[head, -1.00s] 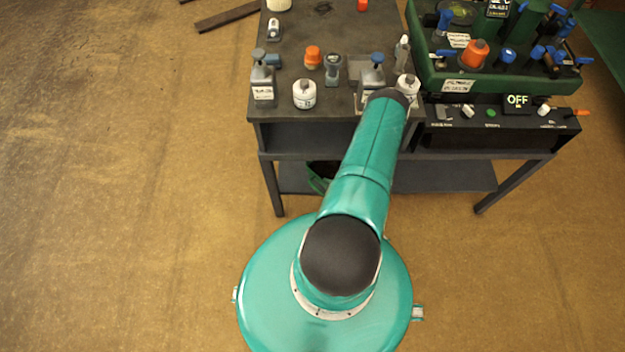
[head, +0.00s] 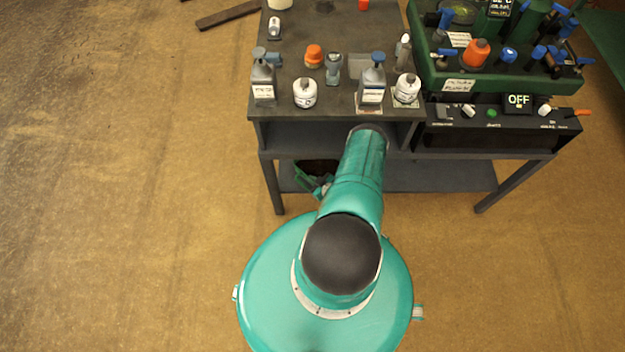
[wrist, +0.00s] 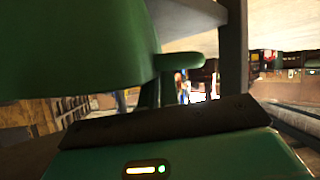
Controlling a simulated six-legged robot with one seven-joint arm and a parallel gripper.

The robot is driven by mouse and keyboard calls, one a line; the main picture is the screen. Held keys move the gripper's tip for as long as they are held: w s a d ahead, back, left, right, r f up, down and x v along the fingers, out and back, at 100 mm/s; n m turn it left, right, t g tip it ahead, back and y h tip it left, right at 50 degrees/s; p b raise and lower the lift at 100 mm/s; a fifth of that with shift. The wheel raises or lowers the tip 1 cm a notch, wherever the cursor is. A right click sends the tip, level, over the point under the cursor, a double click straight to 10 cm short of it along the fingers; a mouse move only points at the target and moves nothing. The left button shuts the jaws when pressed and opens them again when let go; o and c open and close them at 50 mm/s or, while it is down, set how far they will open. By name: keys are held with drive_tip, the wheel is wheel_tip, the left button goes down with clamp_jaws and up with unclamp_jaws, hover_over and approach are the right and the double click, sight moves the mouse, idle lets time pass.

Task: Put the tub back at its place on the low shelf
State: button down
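The green tub (head: 311,186) shows in the head view at the left part of the low shelf (head: 440,178), below the bench top. Its dark open inside faces up, and my arm covers its right side. I cannot tell whether it rests on the shelf. In the wrist view a large smooth green body (wrist: 80,50), apparently the tub, fills the upper left very close, with a stub sticking out to the right. The dark front edge of my gripper (wrist: 165,122) crosses below it. The fingertips are hidden, so I cannot tell whether they grip the tub.
The bench top (head: 290,40) above holds grey bottles, white jars (head: 304,93) and orange-capped containers. A green machine tray (head: 490,75) and a panel reading OFF (head: 517,100) stand to the right. Bench legs (head: 272,188) flank the shelf. The shelf's right part looks bare.

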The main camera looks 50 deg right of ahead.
drive_tip(key=c, duration=1.6)
unclamp_jaws()
drive_tip(key=shift+c, duration=0.2)
drive_tip(key=v, duration=1.2)
drive_tip(key=shift+a, duration=0.1)
